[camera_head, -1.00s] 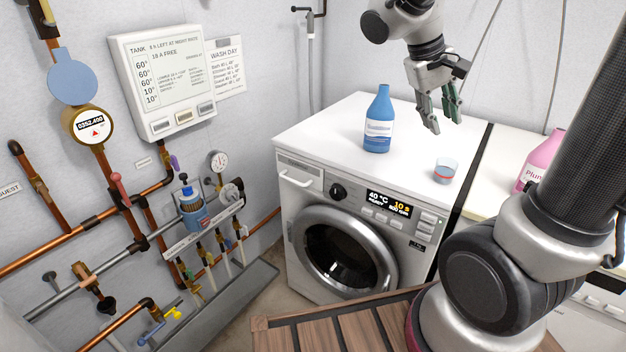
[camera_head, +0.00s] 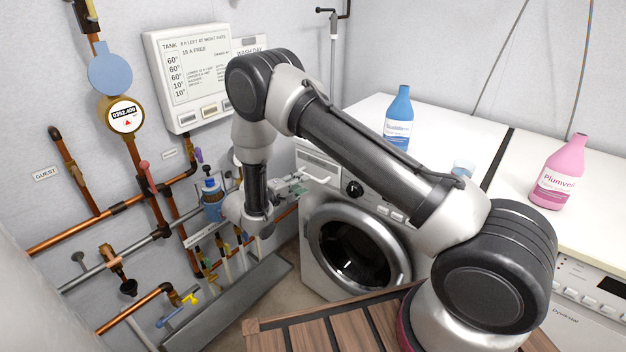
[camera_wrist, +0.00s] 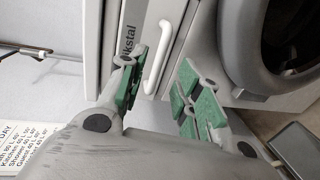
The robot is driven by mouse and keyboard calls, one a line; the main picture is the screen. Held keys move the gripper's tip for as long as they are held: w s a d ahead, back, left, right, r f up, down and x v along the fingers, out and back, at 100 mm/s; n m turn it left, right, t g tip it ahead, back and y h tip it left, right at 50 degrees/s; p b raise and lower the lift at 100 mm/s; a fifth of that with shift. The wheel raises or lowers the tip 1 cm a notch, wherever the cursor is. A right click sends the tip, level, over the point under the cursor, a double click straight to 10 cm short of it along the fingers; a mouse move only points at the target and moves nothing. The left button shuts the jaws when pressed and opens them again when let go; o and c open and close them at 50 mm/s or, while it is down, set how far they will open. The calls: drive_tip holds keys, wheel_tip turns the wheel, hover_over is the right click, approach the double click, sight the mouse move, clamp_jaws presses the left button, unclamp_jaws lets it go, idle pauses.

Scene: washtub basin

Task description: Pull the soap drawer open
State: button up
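The soap drawer (camera_head: 318,160) is at the top left of the washing machine's front, under its white top. It looks flush with the front. Its white bar handle (camera_head: 322,181) also shows in the wrist view (camera_wrist: 165,45). My gripper (camera_head: 296,185) is at the handle's left end in the head view, partly hidden by my arm. In the wrist view my gripper (camera_wrist: 164,75) is open with green pads, and the handle appears in the gap between its two fingers. I cannot tell whether either finger touches it.
The washing machine's round door (camera_head: 358,250) is below the drawer. A blue bottle (camera_head: 397,120) and a small cup (camera_head: 463,168) stand on the machine top. A pink bottle (camera_head: 560,175) stands on the neighbouring machine. Pipes and valves (camera_head: 215,205) line the wall close left of my gripper.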

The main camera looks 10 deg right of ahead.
sight(313, 177)
drive_tip(key=x, duration=0.7)
drive_tip(key=shift+w+d, duration=0.1)
drive_tip(key=shift+d, duration=0.05)
clamp_jaws()
